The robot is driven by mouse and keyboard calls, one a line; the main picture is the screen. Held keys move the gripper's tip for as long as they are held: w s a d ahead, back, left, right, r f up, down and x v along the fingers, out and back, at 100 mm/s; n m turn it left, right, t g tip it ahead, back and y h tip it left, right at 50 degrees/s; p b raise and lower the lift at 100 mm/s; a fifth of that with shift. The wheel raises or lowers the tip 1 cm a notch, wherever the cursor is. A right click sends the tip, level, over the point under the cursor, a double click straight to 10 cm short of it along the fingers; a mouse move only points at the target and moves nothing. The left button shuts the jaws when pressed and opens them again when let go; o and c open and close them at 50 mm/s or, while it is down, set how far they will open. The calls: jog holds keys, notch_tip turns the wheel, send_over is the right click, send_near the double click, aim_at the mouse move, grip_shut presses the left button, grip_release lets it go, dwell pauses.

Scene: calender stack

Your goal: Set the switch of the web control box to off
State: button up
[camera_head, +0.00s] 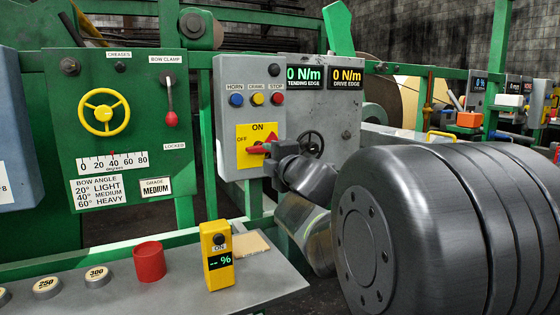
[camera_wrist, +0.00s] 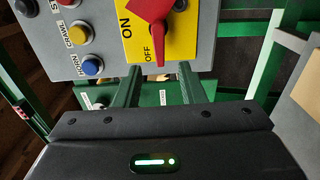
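The grey web control box (camera_head: 228,100) stands at mid-picture, with a yellow switch plate (camera_head: 243,162) marked ON at the top and OFF at the left. The red switch handle (camera_head: 256,150) has its narrow end to the left, below the OFF mark. In the wrist view the red handle (camera_wrist: 159,35) shows turned sideways, its narrow end beside OFF. My gripper (camera_head: 270,149) is close to the right of the handle and hides part of the plate. In the wrist view its fingers (camera_wrist: 160,68) look apart, with the handle's tip just beyond the gap; contact is unclear.
Blue, yellow and red buttons (camera_head: 257,99) sit above the switch. A black handwheel (camera_head: 311,144) is just right of my gripper. A shelf (camera_head: 190,297) below holds a yellow meter (camera_head: 217,275) and a red cup (camera_head: 149,262).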

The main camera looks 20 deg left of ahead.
aim_at(257, 150)
jog(key=p+v, duration=0.1)
jog(key=v, duration=0.5)
jog(key=b+x, duration=0.2)
jog(key=x, duration=1.1)
jog(key=shift+w+a, duration=0.25)
jog(key=shift+w, duration=0.05)
